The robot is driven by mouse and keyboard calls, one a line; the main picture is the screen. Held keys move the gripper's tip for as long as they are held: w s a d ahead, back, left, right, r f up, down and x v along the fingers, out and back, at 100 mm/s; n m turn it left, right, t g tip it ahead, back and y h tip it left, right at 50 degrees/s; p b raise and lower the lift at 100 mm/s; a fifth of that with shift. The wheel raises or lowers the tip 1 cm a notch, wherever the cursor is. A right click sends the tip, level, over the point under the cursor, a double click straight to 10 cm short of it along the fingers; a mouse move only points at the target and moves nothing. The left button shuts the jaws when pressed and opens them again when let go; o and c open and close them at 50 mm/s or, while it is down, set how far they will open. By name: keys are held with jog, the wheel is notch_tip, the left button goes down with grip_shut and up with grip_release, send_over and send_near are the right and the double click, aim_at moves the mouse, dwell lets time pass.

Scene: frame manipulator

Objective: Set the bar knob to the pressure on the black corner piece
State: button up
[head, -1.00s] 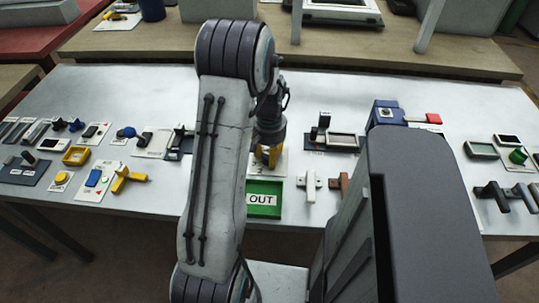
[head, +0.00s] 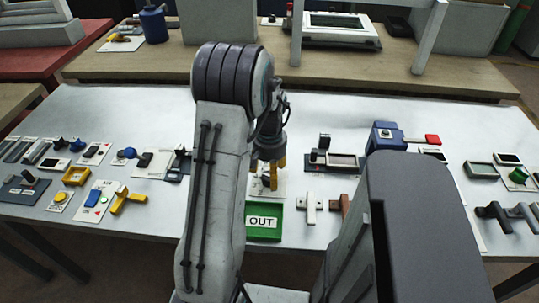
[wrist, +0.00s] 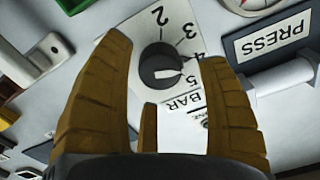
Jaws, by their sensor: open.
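The bar knob (wrist: 161,66) is a dark round knob with a white pointer mark, on a white plate (wrist: 176,22) marked 2, 3, 4, 5 and BAR. Its pointer faces right in the wrist view, between 4 and 5. My gripper (wrist: 164,54) is open, with yellow-brown fingers on either side of the knob; I cannot tell whether they touch it. In the head view my gripper (head: 268,172) is over the knob's plate, just behind the green OUT tray (head: 263,234). I cannot pick out the black corner piece or any pressure written on it.
A PRESS sign (wrist: 277,38), a white cylinder (wrist: 278,84) and part of a gauge (wrist: 250,5) are close right of the knob in the wrist view. Handles, including a white one (head: 312,206), stand right of the OUT tray. More small parts crowd the table's left side.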

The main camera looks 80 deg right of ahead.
notch_tip(320, 180, up, 10)
dwell(0.5)
jog(key=shift+f, duration=0.15)
dwell(0.5)
